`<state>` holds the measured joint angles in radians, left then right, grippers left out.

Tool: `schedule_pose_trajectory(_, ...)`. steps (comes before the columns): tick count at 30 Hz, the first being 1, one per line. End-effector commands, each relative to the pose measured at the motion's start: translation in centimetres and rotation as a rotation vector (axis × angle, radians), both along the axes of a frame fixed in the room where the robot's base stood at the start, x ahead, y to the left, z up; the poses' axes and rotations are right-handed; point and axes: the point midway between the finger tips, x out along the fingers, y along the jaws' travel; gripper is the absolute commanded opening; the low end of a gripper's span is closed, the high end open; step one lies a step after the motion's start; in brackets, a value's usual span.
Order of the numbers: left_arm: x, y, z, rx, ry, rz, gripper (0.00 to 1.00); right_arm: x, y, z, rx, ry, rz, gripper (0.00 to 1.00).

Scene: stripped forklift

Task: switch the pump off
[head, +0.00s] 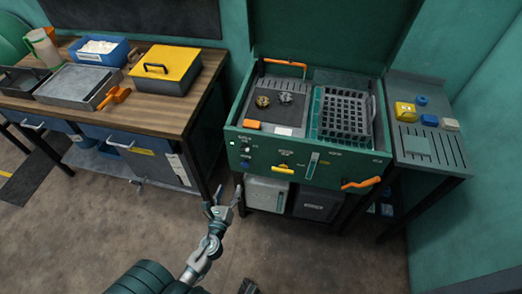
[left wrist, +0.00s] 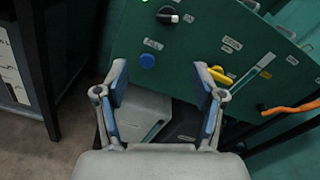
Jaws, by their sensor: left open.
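The green machine (head: 335,169) has a front panel with several controls and small labels I cannot read. In the left wrist view, a black-and-white rotary knob (left wrist: 168,15) sits near the top and a round blue button (left wrist: 147,61) below it. A yellow handle (left wrist: 220,75) is to the right, partly behind a finger. In the head view, the yellow handle (head: 283,168) is right of the blue button (head: 246,165). My left gripper (head: 220,204) is open and empty, in front of and below the panel's left end, apart from it. Which control is the pump's is unclear.
A slider (head: 312,165) and an orange handle (head: 361,183) are on the panel's right. A grey container (head: 267,194) stands underneath. A wooden workbench (head: 205,73) with a yellow-lidded box (head: 168,68) is left. A side table (head: 425,145) is right.

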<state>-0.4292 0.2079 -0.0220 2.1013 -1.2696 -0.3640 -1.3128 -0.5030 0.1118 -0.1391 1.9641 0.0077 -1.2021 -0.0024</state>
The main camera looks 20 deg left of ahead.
Motion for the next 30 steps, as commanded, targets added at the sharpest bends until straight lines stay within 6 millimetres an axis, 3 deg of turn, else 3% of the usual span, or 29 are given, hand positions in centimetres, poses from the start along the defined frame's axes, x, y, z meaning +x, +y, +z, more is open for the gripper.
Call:
schedule_pose_trajectory(5,1.3,0.2,1.4,0.054,-0.020,-0.003,0.69,0.0,-0.1,0.0,0.000,0.001,0.000,0.40)
schedule_pose_trajectory(12,6.3,1.8,1.4,0.048,-0.020,-0.001,0.69,-0.4,0.1,-1.7,-0.005,0.006,0.002,0.40)
schedule_pose_trajectory(21,13.1,3.3,1.1,0.045,-0.018,-0.001,0.69,-0.5,0.1,-2.2,-0.004,0.006,0.002,0.40)
schedule_pose_trajectory(30,16.6,4.0,1.0,0.045,-0.015,-0.002,0.69,-0.2,0.2,-1.6,-0.002,0.003,0.002,0.40)
